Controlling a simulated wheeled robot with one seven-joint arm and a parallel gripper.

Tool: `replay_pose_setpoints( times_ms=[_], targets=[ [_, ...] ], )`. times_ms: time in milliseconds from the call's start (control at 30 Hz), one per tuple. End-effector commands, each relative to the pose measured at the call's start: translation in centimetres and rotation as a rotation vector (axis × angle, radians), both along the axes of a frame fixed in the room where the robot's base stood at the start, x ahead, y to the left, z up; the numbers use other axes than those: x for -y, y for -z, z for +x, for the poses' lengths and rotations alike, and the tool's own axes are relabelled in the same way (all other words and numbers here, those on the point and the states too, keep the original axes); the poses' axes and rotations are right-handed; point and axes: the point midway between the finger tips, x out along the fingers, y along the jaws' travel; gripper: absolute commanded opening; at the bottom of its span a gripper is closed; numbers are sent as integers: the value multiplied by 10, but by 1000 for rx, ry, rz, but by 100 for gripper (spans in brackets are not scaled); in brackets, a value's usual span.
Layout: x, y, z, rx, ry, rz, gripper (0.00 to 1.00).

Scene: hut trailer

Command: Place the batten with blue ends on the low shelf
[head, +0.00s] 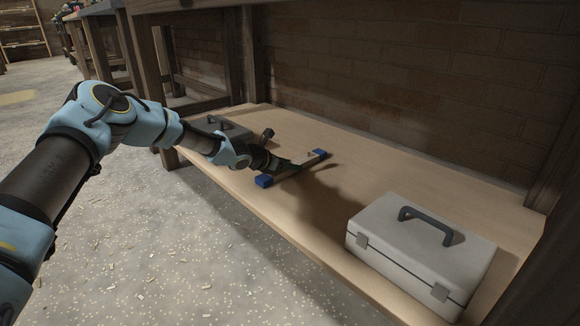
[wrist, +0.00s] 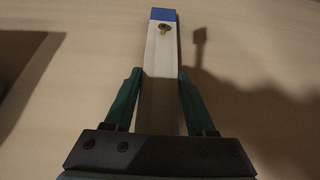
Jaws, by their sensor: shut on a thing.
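The batten (head: 307,161) is a pale wooden bar with blue ends, over the low shelf (head: 340,170) between two cases. In the wrist view the batten (wrist: 160,70) runs away from me between the green fingers, with one blue end and a brass-coloured screw or knob showing. My gripper (head: 283,164) is shut on the batten near its middle; it also shows in the wrist view (wrist: 160,85). The batten looks close to the shelf surface, but I cannot tell whether it touches. The near blue end lies by the shelf's front edge.
A light grey case (head: 422,250) with a dark handle stands on the shelf at the right. A darker case (head: 222,128) stands at the left, partly behind my arm. Wooden posts and a brick wall (head: 420,90) bound the shelf. Bare shelf lies between batten and light case.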

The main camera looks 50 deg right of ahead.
Motion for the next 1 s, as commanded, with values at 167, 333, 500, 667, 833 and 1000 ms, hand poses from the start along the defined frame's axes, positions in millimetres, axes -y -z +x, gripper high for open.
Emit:
replay_pose_setpoints(
  times_ms=[167, 333, 500, 667, 833, 1000],
  targets=[
    [0, 1, 0, 0, 0, 0, 70],
    [0, 1, 0, 0, 0, 0, 86],
    [0, 1, 0, 0, 0, 0, 86],
    [-3, -3, 1, 1, 0, 0, 86],
    [-21, -12, 2, -2, -1, 0, 86],
    [-53, -34, 3, 3, 1, 3, 86]
  ],
)
